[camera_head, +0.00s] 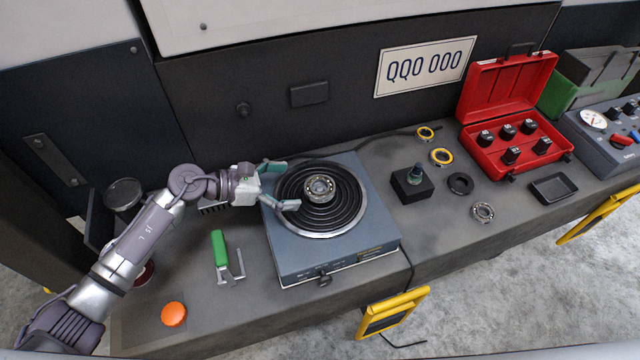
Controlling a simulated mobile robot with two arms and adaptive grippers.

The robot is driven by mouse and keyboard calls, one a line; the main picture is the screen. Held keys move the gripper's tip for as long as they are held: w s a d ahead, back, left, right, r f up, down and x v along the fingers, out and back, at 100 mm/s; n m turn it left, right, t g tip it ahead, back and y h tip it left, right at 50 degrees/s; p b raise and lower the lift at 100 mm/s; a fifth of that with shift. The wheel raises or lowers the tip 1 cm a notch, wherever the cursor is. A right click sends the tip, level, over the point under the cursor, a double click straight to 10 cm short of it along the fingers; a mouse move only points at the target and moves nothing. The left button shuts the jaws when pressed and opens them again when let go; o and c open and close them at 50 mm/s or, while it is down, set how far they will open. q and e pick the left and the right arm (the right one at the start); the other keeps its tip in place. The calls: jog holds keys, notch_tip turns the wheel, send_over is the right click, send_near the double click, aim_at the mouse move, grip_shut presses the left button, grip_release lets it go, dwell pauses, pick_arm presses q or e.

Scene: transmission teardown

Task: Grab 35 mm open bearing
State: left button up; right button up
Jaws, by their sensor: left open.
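A metal bearing with visible balls (320,188) lies on the middle of the black coil of a blue-grey hot plate (330,262). A second open metal bearing (483,212) lies on the bench to the right. No size marking is readable on either. My left gripper (282,185) is at the left edge of the coil, its two fingers spread and pointing right toward the bearing on the coil. It is empty and apart from that bearing. My right gripper is not in view.
Two yellow rings (441,156), a black ring (460,184), a black block with a post (412,184) and a small black tray (553,189) are to the right. An open red case (510,90) stands behind. A green-handled tool (219,246) and an orange knob (173,314) lie front left.

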aim_at(328, 186)
pick_arm(q)
jog(key=shift+p+x, duration=0.55)
jog(key=shift+x, duration=2.6)
jog(key=shift+s, duration=0.2)
jog(key=shift+c, duration=0.3)
jog(key=c, duration=1.4)
